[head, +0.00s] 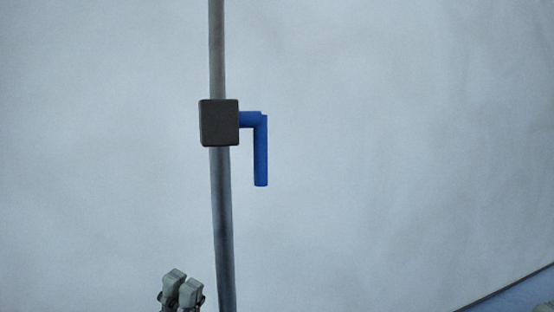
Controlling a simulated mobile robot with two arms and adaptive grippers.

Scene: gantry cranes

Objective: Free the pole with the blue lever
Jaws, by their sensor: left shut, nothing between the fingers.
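A thin grey pole (222,220) runs nearly upright from the top to the bottom edge of the head view. A dark square block (219,123) sits around or against it in the upper middle; I cannot tell which. A blue lever (261,152) sticks out of the block's right side and bends straight down. My left gripper (181,286) is low in the view, left of the pole and below the block and lever. Its fingers are shut with nothing between them. My right gripper is not in view.
A plain pale surface (400,130) fills the background. Its edge slants up at the bottom right, with a bluish area (525,295) beyond it. The space right of the lever is clear, as is the space left of the pole above my gripper.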

